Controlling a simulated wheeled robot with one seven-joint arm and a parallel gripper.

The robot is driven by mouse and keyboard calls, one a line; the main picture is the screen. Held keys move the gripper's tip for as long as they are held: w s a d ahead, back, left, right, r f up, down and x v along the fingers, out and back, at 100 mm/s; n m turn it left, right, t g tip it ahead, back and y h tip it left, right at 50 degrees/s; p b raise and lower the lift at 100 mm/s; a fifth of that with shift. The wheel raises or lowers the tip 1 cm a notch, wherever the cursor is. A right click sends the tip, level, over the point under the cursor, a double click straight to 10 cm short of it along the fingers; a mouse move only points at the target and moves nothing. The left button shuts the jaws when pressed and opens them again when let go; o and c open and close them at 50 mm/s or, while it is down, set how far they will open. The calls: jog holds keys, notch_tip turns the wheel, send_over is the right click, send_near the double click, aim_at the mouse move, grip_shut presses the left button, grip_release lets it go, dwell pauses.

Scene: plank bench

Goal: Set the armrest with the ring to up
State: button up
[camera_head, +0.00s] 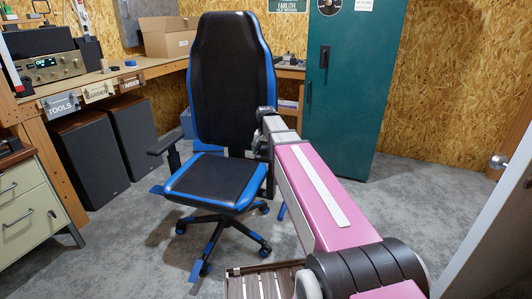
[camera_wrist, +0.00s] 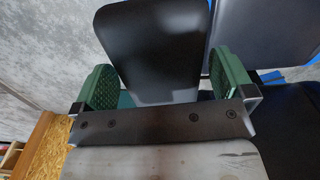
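The black office chair with blue trim (camera_head: 235,85) stands in the middle of the head view. Its left-hand armrest (camera_head: 164,145) shows as a black pad on a post. The other armrest is mostly hidden behind my arm in the head view. In the wrist view a black rounded pad (camera_wrist: 152,45), apparently that armrest, lies between the green fingers of my gripper (camera_wrist: 163,82). The fingers are apart, one on each side of the pad, with narrow gaps seeming to show. I cannot make out a ring on either armrest.
Blue-edged chair cushioning (camera_wrist: 255,30) lies right of the pad in the wrist view. A workbench (camera_head: 130,75) with a cardboard box (camera_head: 167,40) runs behind the chair. A teal cabinet (camera_head: 350,80) stands behind right. Dark speakers (camera_head: 92,155) and a drawer cabinet (camera_head: 30,210) are at left.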

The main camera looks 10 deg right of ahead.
notch_tip(320, 180, up, 11)
dwell(0.6)
